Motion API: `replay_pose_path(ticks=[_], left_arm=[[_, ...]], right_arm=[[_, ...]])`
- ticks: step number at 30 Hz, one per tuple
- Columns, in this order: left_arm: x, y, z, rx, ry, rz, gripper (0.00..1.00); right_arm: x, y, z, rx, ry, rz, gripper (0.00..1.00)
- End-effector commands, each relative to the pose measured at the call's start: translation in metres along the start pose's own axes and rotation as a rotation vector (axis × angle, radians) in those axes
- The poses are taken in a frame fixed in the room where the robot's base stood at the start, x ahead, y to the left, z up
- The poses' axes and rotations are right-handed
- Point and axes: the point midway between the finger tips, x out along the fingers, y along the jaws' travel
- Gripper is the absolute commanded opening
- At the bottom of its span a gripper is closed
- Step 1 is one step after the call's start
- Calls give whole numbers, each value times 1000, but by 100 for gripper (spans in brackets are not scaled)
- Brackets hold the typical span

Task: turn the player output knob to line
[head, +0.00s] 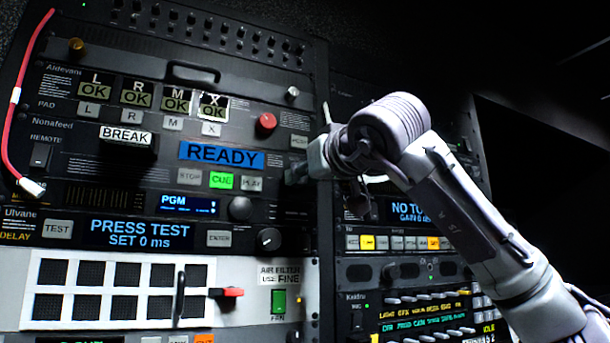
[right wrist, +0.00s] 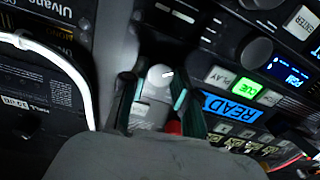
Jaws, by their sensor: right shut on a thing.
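The fingers are closed on the knob's sides. In the head view my right gripper (head: 306,170) is at the right edge of the player panel, beside the READY display (head: 221,154), and hides the knob. I cannot read any labels around the knob, so its setting is unclear. My left gripper is not in view.
A red knob (head: 266,123) is just up and left of my right gripper. A red cable (head: 15,100) hangs at the far left. Another rack column stands behind my right arm.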

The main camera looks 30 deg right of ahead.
Motion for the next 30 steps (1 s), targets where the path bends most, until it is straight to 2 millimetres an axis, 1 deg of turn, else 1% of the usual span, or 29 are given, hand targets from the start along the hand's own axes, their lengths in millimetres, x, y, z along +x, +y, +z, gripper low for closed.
replay_pose_path(ticks=[15,30], left_arm=[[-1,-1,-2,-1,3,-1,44],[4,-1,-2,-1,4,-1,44]], right_arm=[[0,0,0,456,14,2,0],[0,0,1,931,27,5,0]])
